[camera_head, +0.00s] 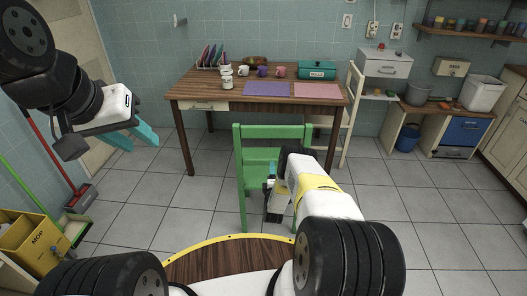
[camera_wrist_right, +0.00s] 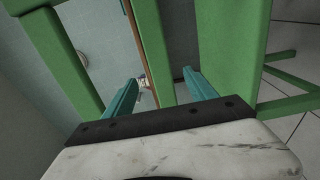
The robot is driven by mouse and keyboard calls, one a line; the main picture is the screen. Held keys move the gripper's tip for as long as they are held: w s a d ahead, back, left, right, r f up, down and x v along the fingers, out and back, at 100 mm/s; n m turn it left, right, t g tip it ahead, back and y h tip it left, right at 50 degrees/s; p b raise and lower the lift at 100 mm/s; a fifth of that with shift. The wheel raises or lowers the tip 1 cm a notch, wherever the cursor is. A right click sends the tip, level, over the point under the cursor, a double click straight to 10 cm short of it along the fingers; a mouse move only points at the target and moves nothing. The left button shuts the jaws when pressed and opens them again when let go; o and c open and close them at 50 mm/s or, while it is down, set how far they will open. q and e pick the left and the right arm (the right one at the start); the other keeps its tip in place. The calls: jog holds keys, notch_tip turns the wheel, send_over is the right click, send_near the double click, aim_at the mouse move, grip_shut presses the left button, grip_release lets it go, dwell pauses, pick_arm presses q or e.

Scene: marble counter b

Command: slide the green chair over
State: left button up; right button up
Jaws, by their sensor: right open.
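The green chair (camera_head: 270,132) stands upright on the tiled floor in front of the wooden table, its back toward me. My right gripper (camera_head: 270,190) is at the chair's back, and my own forearm hides part of the chair's right side. In the right wrist view, the two teal fingers of that gripper (camera_wrist_right: 160,92) are apart. A green bar of the chair (camera_wrist_right: 152,45) shows between them; I cannot tell whether they touch it. My left gripper (camera_head: 138,138) is open and empty, raised at the left, away from the chair.
The wooden table (camera_head: 195,92) holds mugs, a plate rack, a purple mat (camera_head: 267,89), a pink mat (camera_head: 317,91) and a teal box (camera_head: 317,69). A yellow bucket (camera_head: 35,243) is at lower left. Floor right of the chair is clear.

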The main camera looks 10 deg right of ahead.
jog(key=x, duration=0.8)
jog(key=shift+w, duration=0.1)
grip_shut()
dwell(1.2)
